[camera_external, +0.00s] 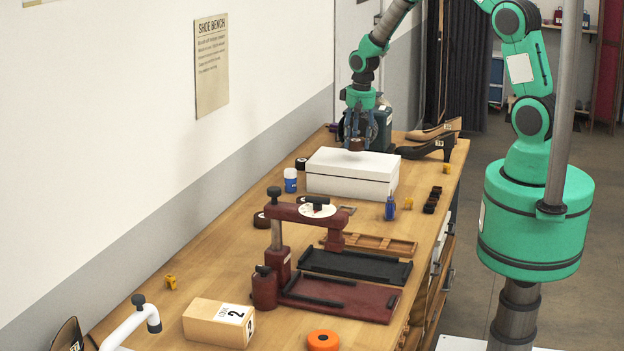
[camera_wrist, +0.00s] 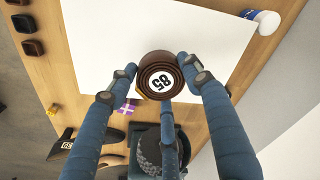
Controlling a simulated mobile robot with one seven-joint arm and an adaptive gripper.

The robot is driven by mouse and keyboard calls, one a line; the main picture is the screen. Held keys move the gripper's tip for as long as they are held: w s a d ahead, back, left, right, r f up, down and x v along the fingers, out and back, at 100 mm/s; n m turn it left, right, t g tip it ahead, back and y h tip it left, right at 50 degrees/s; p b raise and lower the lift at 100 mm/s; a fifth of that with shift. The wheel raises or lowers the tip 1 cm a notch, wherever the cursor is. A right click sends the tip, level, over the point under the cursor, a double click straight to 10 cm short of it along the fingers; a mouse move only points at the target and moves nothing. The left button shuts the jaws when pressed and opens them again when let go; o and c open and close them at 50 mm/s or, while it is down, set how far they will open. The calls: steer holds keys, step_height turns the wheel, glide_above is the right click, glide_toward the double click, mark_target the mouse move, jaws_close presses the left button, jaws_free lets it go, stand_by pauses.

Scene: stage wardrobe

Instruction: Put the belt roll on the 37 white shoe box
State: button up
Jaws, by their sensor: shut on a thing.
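The belt roll (camera_wrist: 157,76) is a brown coil with a white disc marked 85. My gripper (camera_wrist: 160,80) is shut on it, with blue fingers on both sides. In the external view my gripper (camera_external: 357,140) points down and holds the belt roll (camera_external: 356,145) at the far side of the white shoe box (camera_external: 350,177). The roll looks to be just above the lid; whether it touches is hard to tell. In the wrist view the white shoe box (camera_wrist: 110,35) lies behind the roll. Its number 37 is not visible in either view.
Black and tan heeled shoes (camera_external: 428,146) stand right of the box. A white-and-blue jar (camera_external: 290,180) is to its left and a blue bottle (camera_external: 390,208) in front. A dark red press (camera_external: 300,215) and trays fill the nearer bench. The lid is otherwise clear.

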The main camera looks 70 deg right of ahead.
mark_target(356, 140)
steer(key=shift+w+d, duration=0.1)
steer(key=shift+w, duration=0.15)
steer(key=shift+f, duration=1.8)
steer(key=shift+f, duration=0.1)
steer(key=o, duration=1.2)
steer(key=r, duration=0.8)
steer(key=s+r, duration=0.1)
steer(key=r, duration=0.3)
steer(key=shift+a+r, duration=0.1)
steer(key=shift+a, duration=0.25)
